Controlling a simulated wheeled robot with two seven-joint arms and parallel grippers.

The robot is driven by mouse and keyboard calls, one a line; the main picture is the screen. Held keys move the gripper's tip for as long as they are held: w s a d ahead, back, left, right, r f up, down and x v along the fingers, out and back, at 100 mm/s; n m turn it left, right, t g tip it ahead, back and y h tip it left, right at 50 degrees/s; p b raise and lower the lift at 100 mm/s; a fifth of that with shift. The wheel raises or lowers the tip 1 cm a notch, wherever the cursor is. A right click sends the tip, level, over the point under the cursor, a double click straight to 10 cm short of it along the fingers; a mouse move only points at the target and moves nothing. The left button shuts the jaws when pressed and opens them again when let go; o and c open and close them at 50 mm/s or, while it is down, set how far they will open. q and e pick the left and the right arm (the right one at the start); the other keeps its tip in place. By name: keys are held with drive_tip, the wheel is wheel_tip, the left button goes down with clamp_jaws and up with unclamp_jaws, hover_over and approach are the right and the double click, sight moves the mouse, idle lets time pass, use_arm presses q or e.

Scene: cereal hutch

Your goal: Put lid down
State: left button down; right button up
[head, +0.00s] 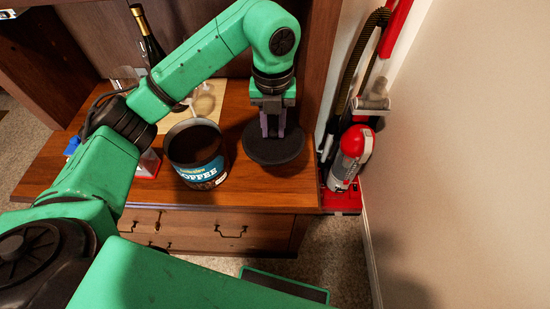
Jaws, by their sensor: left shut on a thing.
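A round black lid (272,148) is at the right end of the wooden hutch counter, just right of the coffee can. My left gripper (273,132) points down over it and is shut on the lid's upper middle, part of which the fingers hide. The lid looks level and close to the counter; I cannot tell if it touches. The coffee can (200,158) stands upright and uncovered, with a dark inside and a blue label. My right gripper is not in view.
A dark bottle (149,38) and a small clear glass (203,102) stand behind the can. A red and white box (148,164) is left of it. The hutch's side panel (318,60) rises beside the lid. A red vacuum cleaner (350,156) stands right of the hutch.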

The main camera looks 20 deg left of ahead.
use_arm(q)
drive_tip(key=f, duration=0.6)
drive_tip(key=f+p, duration=0.1)
drive_tip(key=f, duration=0.6)
drive_tip(key=shift+w+f+p, duration=0.2)
drive_tip(key=shift+f+p, duration=0.1)
drive_tip(key=shift+f, duration=0.3)
drive_tip(key=c, duration=0.7)
unclamp_jaws()
drive_tip(key=shift+r, duration=0.1)
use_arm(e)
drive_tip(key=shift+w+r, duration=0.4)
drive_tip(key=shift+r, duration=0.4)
use_arm(q)
drive_tip(key=shift+o, duration=0.2)
drive_tip(key=shift+r, duration=0.2)
drive_tip(key=shift+w+r, duration=0.1)
drive_tip(key=shift+r, duration=0.2)
wheel_tip(320, 180, up, 11)
drive_tip(key=shift+r+b, duration=0.15)
drive_tip(key=shift+b, duration=0.9)
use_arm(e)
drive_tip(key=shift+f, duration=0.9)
